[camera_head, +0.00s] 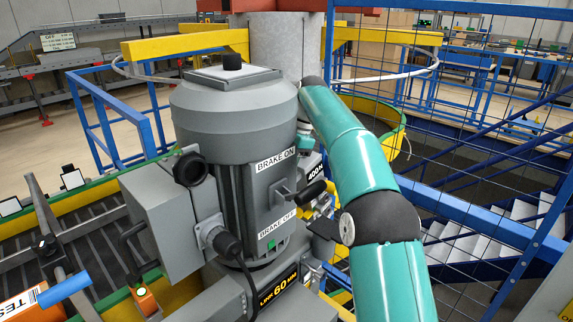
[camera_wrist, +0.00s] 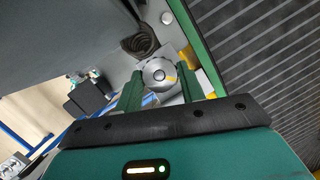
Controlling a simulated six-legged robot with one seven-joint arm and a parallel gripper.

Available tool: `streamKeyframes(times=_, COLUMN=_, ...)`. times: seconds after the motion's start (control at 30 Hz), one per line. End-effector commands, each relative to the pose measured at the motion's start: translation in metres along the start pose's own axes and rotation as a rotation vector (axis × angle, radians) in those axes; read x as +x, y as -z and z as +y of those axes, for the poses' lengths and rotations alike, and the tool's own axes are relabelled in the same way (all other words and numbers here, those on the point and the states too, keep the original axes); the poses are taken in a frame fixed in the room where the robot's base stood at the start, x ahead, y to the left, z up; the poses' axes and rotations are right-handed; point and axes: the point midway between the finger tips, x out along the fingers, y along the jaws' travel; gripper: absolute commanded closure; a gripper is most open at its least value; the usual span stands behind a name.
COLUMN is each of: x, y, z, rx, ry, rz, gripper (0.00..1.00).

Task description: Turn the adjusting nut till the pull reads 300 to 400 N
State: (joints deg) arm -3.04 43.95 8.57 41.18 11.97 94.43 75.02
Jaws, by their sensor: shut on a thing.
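In the wrist view my gripper (camera_wrist: 160,80) has its two green fingers on either side of a round silver nut (camera_wrist: 157,71) with a dark centre and a small yellow mark. The fingers are shut on it. A dark coiled spring (camera_wrist: 143,40) lies just beyond the nut. In the head view my teal arm reaches down behind the grey motor, and my gripper and the nut are hidden there. A dark plate marked 400N (camera_head: 315,172) shows partly between the motor and my arm. No pull reading can be made out.
The large grey motor (camera_head: 238,120) with a brake lever (camera_head: 297,195) stands close left of my arm. A LINK 60 MM label (camera_head: 278,288) is below it. Blue mesh fencing (camera_head: 480,110) stands at the right. A dark ribbed belt (camera_wrist: 270,70) runs beside the nut in the wrist view.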

Motion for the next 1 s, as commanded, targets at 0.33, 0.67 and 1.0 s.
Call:
streamKeyframes(times=0.33, x=0.0011, y=-0.0005, z=-0.0010, rx=-0.071, ry=-0.043, rz=0.000, gripper=0.84)
streamKeyframes(times=0.67, x=0.0011, y=-0.0006, z=-0.0008, rx=-0.072, ry=-0.045, rz=0.000, gripper=0.84)
streamKeyframes(times=1.0, x=0.0005, y=-0.0003, z=-0.0008, rx=-0.071, ry=-0.043, rz=0.000, gripper=0.52)
